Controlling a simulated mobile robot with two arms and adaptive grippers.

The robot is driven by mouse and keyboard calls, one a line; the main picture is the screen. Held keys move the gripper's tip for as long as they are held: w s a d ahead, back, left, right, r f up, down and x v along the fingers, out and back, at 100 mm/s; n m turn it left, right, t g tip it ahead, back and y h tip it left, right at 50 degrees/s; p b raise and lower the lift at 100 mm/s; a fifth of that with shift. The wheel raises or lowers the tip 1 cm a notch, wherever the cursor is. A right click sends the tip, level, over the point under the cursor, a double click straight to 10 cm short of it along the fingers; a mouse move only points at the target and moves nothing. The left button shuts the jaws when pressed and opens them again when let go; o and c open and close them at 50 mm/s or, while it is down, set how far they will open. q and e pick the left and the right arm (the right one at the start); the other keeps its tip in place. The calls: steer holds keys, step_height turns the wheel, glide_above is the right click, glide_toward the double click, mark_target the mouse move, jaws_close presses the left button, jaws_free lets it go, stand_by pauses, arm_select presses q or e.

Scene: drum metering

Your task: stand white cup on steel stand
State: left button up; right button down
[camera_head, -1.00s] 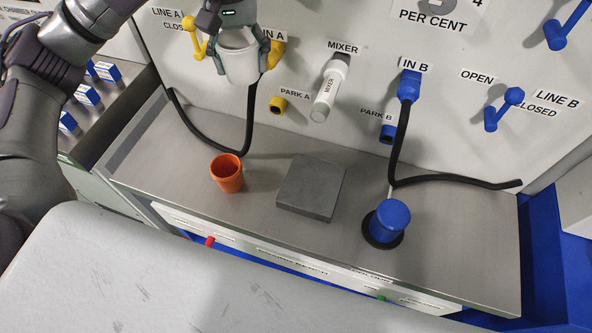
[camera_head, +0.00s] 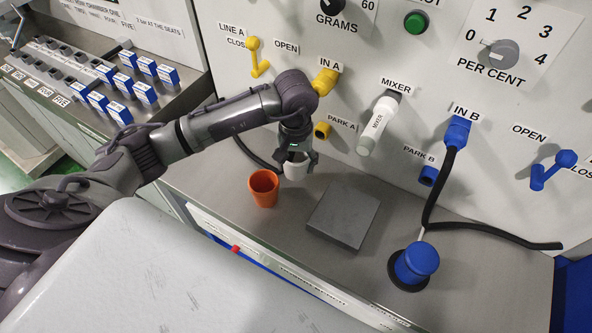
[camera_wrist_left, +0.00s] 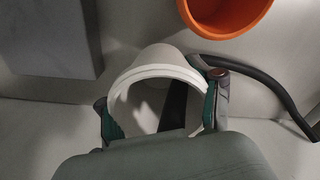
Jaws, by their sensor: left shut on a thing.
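My left gripper (camera_head: 298,158) is shut on the white cup (camera_head: 295,170), with a finger on either side of it. The cup is upright and low over the bench, just behind and right of the orange cup; I cannot tell whether it touches the bench. In the left wrist view the white cup (camera_wrist_left: 150,72) sits between the green-padded fingers (camera_wrist_left: 160,110). The steel stand, a flat grey square block (camera_head: 344,215), lies on the bench to the right and nearer, with its top bare. It also shows in the left wrist view (camera_wrist_left: 50,38). My right gripper is out of view.
The orange cup (camera_head: 263,188) stands close beside the white cup. A black hose (camera_head: 243,150) runs behind. The panel has the mixer handle (camera_head: 377,125) and yellow park socket (camera_head: 322,131) above the bench.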

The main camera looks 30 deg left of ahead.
mark_target(296, 174)
arm_select(q)
steer(key=shift+f+p, duration=0.3)
steer(key=shift+f, duration=1.9)
steer(key=shift+f, duration=0.1)
steer(key=o, duration=1.2)
